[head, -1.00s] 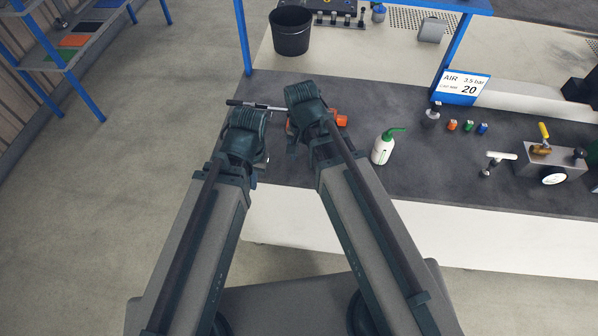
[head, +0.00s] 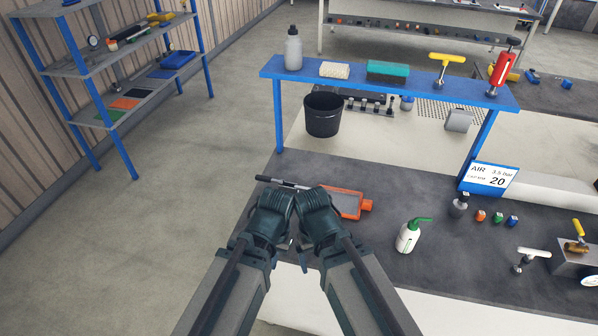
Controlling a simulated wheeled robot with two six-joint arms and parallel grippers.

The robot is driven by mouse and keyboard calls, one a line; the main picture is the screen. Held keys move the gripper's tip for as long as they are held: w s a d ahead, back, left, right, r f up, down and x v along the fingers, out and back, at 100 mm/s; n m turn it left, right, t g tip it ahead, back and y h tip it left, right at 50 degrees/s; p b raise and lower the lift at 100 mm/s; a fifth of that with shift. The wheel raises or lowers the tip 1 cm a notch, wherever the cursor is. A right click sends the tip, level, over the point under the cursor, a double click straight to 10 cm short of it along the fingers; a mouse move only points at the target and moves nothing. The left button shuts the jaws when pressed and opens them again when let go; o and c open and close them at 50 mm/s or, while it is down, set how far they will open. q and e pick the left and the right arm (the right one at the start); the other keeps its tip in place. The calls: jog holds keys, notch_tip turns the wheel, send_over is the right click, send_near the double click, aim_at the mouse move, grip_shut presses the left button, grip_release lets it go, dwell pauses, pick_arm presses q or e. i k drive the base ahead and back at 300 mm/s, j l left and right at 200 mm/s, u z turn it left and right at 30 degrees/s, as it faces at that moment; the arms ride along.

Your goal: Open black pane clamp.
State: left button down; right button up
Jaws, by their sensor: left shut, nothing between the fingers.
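I cannot make out a clamp on the black pane at this size. My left gripper (head: 284,245) is shut and empty at the bench's near edge, far from the rack. My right gripper (head: 304,258) is close beside it. Its fingers are mostly hidden behind the wrist, so I cannot tell their state.
An orange-framed grey tool (head: 345,203) and a dark rod (head: 280,182) lie on the dark bench (head: 390,190) just beyond my grippers. A green-capped white bottle (head: 406,239) stands to the right. A black bucket (head: 322,117) is behind. Open floor lies between the bench and the rack.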

aim_at(267, 179)
jog(key=j, duration=0.3)
jog(key=i+j, duration=0.1)
jog(key=j, duration=0.2)
jog(key=i+z, duration=0.2)
jog(key=z, duration=0.3)
jog(key=i+z, duration=0.2)
jog(key=z, duration=0.3)
